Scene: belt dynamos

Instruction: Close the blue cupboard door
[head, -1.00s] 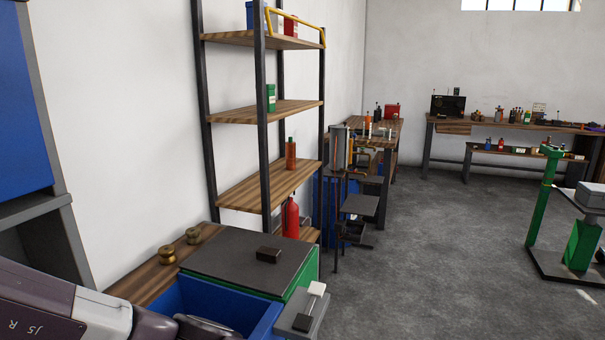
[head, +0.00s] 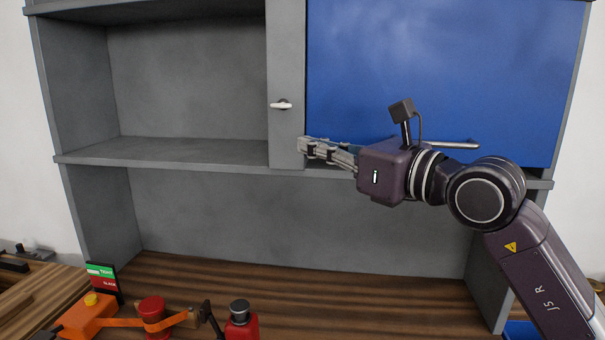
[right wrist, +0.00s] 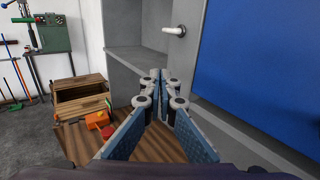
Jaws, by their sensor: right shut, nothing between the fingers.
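The blue cupboard door (head: 440,65) is a flat blue panel across the upper right of the grey cupboard (head: 190,160). It also shows at the right of the right wrist view (right wrist: 260,75). A horizontal silver bar (head: 460,146) shows at its lower part, partly behind my arm. Left of the blue is a grey upright strip (head: 286,60) with a small light handle (head: 282,104). My right gripper (head: 304,148) is shut and empty, its fingertips in front of the strip's lower part, below the handle; contact cannot be told. My left gripper is not in view.
The upper left compartment is open and empty. On the wooden worktop (head: 330,290) below stand an orange device (head: 85,318), a red part (head: 152,310) and a red item with a dark cap (head: 240,322). The middle of the worktop is clear.

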